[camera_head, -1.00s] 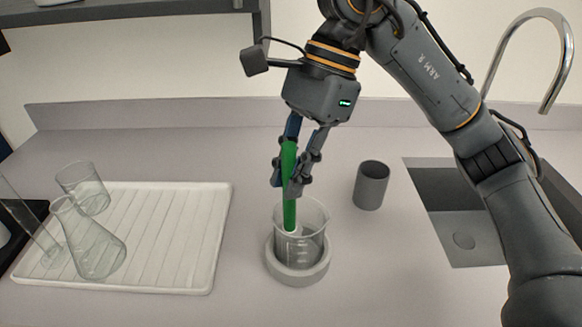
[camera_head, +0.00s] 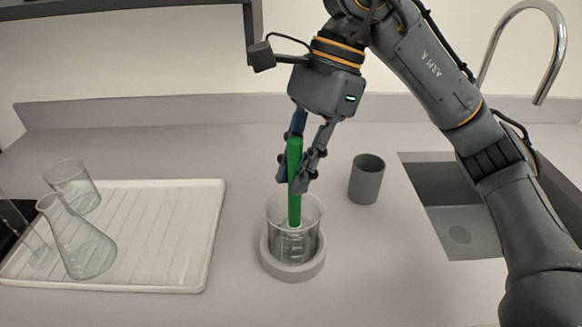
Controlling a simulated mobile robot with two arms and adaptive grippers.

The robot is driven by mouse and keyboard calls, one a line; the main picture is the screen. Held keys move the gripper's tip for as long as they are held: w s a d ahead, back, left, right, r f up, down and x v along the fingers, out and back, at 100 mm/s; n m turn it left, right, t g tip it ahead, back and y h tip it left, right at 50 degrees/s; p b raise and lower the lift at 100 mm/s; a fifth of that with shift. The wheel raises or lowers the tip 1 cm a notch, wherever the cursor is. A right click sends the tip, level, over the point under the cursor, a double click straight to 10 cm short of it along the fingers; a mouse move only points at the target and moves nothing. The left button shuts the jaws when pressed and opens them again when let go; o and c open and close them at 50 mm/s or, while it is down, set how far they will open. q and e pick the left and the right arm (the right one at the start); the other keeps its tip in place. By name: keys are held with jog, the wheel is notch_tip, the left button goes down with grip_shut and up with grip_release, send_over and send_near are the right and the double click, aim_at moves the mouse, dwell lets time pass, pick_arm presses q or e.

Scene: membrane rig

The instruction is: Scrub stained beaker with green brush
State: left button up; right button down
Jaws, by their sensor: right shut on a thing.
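A clear glass beaker (camera_head: 297,245) with a greyish stain on its lower part stands upright in a round grey holder (camera_head: 292,270) on the counter. My right gripper (camera_head: 296,178) is above the beaker, shut on the green brush (camera_head: 294,165). The brush is nearly upright, and its lower end reaches down inside the beaker. Its bristle end is hard to make out through the glass. My left gripper is not in view.
A white drying rack (camera_head: 165,235) at the left bears a clear beaker (camera_head: 72,187) and a conical flask (camera_head: 85,250). An empty grey cup (camera_head: 367,180) stands right of the beaker. A sink (camera_head: 455,225) with a curved tap (camera_head: 560,50) is at the right.

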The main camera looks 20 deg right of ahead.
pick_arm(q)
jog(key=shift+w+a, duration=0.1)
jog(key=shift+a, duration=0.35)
pick_arm(e)
jog(key=shift+s, duration=0.2)
jog(key=shift+s+r+p, duration=0.5)
jog(key=shift+r+p, duration=0.75)
jog(key=shift+r, duration=0.8)
jog(key=shift+w+f+b, duration=0.25)
jog(key=shift+f+b, duration=0.3)
jog(key=shift+f, duration=0.15)
jog(key=shift+w+f+b, duration=0.25)
jog(key=shift+f+b, duration=0.3)
jog(key=shift+f, duration=0.1)
jog(key=shift+w+f+b, duration=0.25)
jog(key=shift+f+b, duration=0.3)
jog(key=shift+f, duration=0.15)
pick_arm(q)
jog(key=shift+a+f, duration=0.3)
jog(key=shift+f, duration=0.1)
pick_arm(e)
jog(key=shift+d, duration=0.1)
